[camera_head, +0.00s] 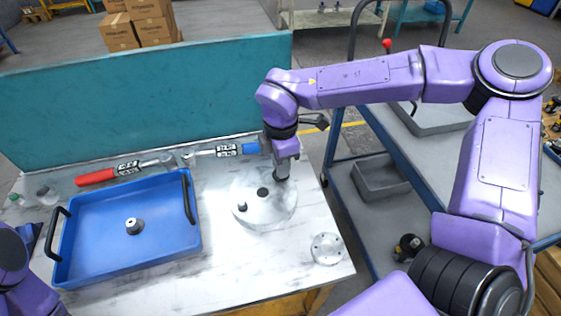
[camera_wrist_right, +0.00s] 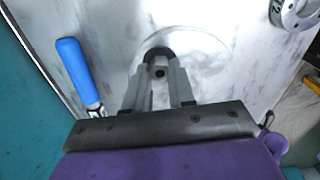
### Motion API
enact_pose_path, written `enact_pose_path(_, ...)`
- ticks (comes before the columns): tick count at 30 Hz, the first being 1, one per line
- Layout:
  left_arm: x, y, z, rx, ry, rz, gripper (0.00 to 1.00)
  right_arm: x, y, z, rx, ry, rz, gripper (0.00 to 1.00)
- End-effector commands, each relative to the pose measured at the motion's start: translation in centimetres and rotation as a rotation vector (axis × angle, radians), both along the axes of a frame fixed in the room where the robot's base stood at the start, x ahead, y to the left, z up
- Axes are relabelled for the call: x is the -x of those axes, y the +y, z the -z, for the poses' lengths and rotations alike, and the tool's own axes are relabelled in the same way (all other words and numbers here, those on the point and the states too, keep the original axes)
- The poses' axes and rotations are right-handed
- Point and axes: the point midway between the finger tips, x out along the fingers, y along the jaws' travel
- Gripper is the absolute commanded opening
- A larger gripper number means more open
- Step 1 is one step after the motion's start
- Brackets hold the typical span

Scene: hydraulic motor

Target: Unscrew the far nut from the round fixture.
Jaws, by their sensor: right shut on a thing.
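The round fixture (camera_head: 255,217) is a pale, shiny disc lying on the marble-look table, with a dark centre hole. A nut (camera_head: 242,207) stands at its near left side. My right gripper (camera_head: 283,170) points down at the disc's far right side, its fingers shut on the far nut. In the right wrist view, the far nut (camera_wrist_right: 158,58) sits between the fingertips (camera_wrist_right: 158,73), with a dark round base around it; the fingers partly hide it. Whether its thread is still engaged cannot be told. My left gripper is not in view; only part of that arm shows.
A blue tray (camera_head: 93,274) with a small nut (camera_head: 134,226) inside stands left. A red-handled tool (camera_head: 95,177) and a blue-handled tool (camera_head: 250,147) lie behind. A round metal flange (camera_head: 327,249) lies front right. A teal panel (camera_head: 150,100) borders the back.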

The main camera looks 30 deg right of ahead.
Motion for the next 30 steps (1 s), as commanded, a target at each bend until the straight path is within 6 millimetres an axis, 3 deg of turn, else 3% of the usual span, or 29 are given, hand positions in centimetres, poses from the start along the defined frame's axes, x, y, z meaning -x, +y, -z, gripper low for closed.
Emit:
enact_pose_path(15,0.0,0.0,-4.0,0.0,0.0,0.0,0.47,0.1,0.0,-0.4,0.0,0.002,-0.411,0.0)
enact_pose_path(30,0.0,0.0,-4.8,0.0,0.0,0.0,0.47,0.0,0.0,-0.4,0.0,0.002,-0.501,0.0)
